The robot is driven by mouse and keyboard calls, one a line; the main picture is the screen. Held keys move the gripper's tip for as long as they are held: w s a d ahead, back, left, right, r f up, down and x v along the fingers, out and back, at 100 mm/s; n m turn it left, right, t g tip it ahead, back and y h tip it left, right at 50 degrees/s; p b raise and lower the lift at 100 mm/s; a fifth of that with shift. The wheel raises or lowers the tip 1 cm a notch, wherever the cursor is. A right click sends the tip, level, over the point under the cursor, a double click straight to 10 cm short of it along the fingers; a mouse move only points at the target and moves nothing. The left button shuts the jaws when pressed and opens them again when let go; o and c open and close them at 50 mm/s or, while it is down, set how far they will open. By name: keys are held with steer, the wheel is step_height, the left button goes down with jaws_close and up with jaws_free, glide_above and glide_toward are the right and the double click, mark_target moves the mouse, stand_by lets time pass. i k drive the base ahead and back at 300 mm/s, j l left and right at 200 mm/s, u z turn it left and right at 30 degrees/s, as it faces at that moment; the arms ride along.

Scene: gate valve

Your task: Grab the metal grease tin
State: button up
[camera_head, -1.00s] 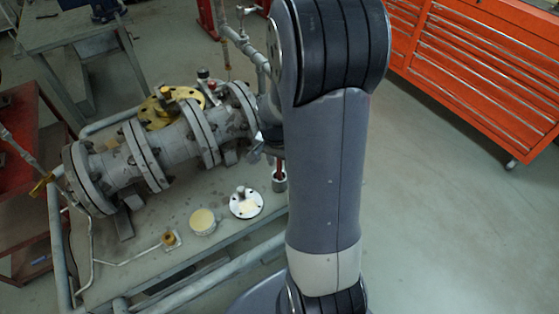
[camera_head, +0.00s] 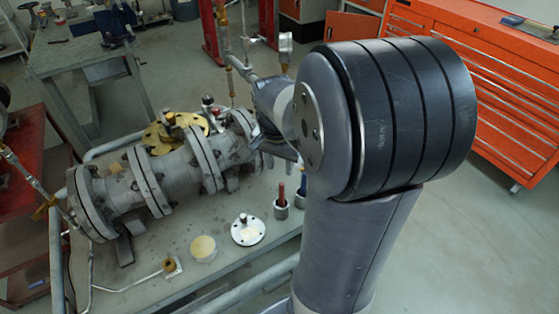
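A short round tin (camera_head: 203,249) with a pale yellow top stands on the grey bench (camera_head: 195,277), near its front edge. It looks like the metal grease tin. It is upright, and nothing touches it. My gripper (camera_head: 270,143) shows only in part, beyond my large arm joint, near the right end of the pipe assembly. It is above and to the right of the tin, well apart from it. Its fingers are too small and hidden to tell if they are open.
A round metal flange (camera_head: 248,230) with a stem lies right of the tin. Two small cups hold a red-handled tool (camera_head: 281,200) and a blue-handled one (camera_head: 300,184). The flanged pipe (camera_head: 180,170) lies behind. A thin bent tube (camera_head: 130,284) and brass fitting (camera_head: 169,264) are left.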

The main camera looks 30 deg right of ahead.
mark_target(204, 249)
steer(key=j+u, duration=0.25)
steer(key=j, duration=0.4)
steer(key=k+j+u, duration=0.1)
steer(key=j+u, duration=0.15)
steer(key=j, duration=0.45)
